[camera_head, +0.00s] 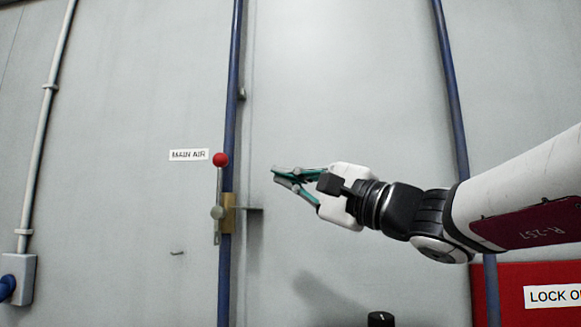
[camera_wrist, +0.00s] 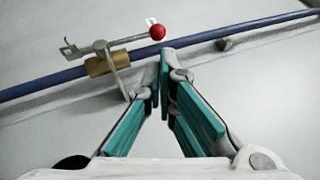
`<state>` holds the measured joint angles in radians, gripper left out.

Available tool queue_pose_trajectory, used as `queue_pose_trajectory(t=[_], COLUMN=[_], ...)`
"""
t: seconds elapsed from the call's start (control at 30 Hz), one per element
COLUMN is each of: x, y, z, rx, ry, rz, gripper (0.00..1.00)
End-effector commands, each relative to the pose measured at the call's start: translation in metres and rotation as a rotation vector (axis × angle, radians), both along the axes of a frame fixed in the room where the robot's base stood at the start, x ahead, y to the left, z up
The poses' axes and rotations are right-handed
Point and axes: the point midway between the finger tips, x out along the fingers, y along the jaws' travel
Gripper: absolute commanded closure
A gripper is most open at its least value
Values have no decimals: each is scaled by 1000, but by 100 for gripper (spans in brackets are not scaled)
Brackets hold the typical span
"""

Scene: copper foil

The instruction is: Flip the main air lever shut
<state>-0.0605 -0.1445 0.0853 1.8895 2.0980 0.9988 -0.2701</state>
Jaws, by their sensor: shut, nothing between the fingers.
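The main air lever (camera_head: 218,190) is a thin grey bar with a red ball knob (camera_head: 221,159) at its upper end. It stands upright along a blue pipe (camera_head: 236,100), pivoting at a brass valve body (camera_head: 229,213). A "MAIN AIR" label (camera_head: 189,155) is left of the knob. My gripper (camera_head: 276,174) is shut and empty, to the right of the lever and apart from it in the head view. In the wrist view the shut fingertips (camera_wrist: 164,60) appear just below the red knob (camera_wrist: 157,32), with the lever (camera_wrist: 115,42) running left from it.
A second blue pipe (camera_head: 450,80) runs down the wall on the right. A red lock-out box (camera_head: 520,290) is at lower right and a black knob-like thing (camera_head: 381,319) at the bottom. A grey conduit (camera_head: 45,115) and box (camera_head: 18,278) are at left.

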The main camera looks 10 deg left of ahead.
Motion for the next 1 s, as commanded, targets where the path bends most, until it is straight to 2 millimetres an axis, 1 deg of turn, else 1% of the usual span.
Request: queue_pose_trajectory(t=[0.13, 0.27, 0.7, 0.83, 1.0], x=[2, 9, 49, 59, 66], y=[4, 15, 84, 99, 110], z=[1, 6, 33, 38, 43], rx=[0, -1, 0, -1, -2], ry=[1, 1, 3, 1, 1], rz=[1, 2, 3, 2, 1], gripper=[100, 100, 100, 100, 100])
